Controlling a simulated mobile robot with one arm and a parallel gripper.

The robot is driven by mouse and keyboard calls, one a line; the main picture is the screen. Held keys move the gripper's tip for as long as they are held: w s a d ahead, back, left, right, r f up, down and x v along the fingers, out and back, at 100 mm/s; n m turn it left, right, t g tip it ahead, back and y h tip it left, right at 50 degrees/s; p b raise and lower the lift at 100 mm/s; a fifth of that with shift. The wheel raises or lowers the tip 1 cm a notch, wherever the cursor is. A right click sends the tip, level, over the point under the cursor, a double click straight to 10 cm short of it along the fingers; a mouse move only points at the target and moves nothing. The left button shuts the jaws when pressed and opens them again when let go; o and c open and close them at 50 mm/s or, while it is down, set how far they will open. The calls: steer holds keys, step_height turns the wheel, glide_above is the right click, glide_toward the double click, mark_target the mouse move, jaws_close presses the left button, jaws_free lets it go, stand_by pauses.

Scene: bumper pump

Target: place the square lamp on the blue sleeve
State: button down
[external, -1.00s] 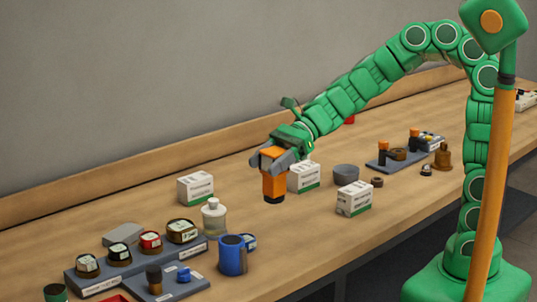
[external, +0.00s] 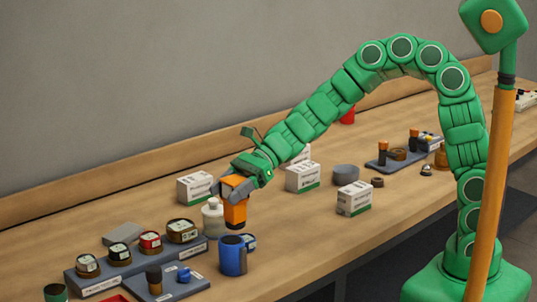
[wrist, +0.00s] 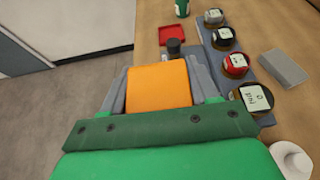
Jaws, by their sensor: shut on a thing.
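The square lamp (external: 236,212) is an orange block with a dark lower end. My gripper (external: 234,188) is shut on it and holds it upright above the bench, just above and behind a blue mug (external: 232,257) in the external view. In the wrist view the orange top of the lamp (wrist: 158,85) sits between my fingers. A small blue piece (external: 184,274), which may be the blue sleeve, is on a grey board (external: 170,290) at the front left, beside a dark post (external: 154,278). The blue piece is not visible in the wrist view.
A grey rack (external: 100,277) with several round gauges stands left of the board. White boxes (external: 303,177) stand to the right. A red tray (wrist: 178,34) lies beyond the post in the wrist view.

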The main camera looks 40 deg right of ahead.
mark_target(226, 202)
steer(key=shift+w+a+f, duration=0.15)
steer(key=shift+w+f, duration=0.05)
steer(key=shift+f, duration=0.1)
steer(key=shift+w+a+f, duration=0.1)
steer(key=shift+f, duration=1.55)
steer(key=shift+f, duration=0.15)
steer(key=shift+c, duration=1.4)
jaws_free()
steer(key=v, duration=1.2)
